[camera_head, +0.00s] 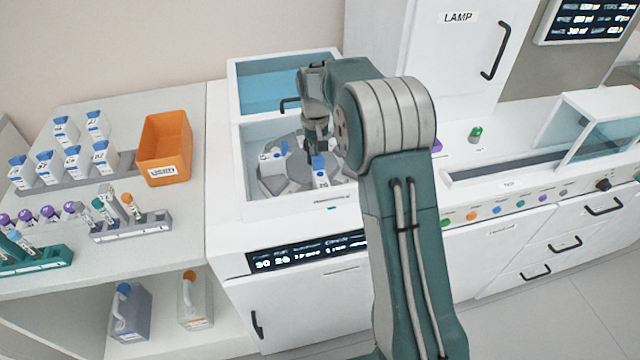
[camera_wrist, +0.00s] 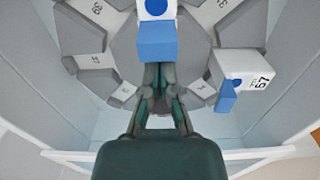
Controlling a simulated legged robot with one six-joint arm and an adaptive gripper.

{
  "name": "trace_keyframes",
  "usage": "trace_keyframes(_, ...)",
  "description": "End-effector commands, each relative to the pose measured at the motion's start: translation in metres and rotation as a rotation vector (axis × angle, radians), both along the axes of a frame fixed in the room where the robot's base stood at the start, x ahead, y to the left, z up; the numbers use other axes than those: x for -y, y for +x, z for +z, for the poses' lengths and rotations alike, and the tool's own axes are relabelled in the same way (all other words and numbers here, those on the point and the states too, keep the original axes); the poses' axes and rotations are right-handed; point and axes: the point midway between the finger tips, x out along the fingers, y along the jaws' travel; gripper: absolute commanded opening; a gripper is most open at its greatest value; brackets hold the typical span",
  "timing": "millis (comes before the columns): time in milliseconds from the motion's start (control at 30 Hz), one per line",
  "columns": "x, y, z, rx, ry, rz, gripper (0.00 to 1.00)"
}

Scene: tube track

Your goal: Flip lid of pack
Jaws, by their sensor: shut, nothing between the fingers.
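A white pack (camera_head: 321,178) with a blue lid (camera_head: 318,162) stands in the grey carousel inside the open white well. In the wrist view a blue lid (camera_wrist: 156,42) extends from the pack's edge toward my fingers, and a blue round spot shows on the white top (camera_wrist: 155,8). My gripper (camera_wrist: 160,72) is shut and empty, pointing down, with its fingertips right at the lid's near edge. I cannot tell whether they touch. My gripper (camera_head: 316,146) is just above this pack in the head view. A second pack (camera_wrist: 243,68) with a blue lid sits to the right in the wrist view.
The well's white walls (camera_head: 290,205) surround the carousel closely. A raised cover with a blue panel (camera_head: 280,90) stands behind. On the left bench are more blue-topped packs (camera_head: 78,160), an orange bin (camera_head: 165,145) and tube racks (camera_head: 130,228).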

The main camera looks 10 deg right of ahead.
Motion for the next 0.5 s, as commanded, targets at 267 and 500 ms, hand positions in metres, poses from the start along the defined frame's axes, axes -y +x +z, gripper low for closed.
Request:
trace_keyframes(267, 0.000, -0.013, 0.004, 0.000, 0.000, 0.000, 0.00)
trace_keyframes(500, 0.000, -0.015, 0.005, 0.000, 0.000, 0.000, 0.00)
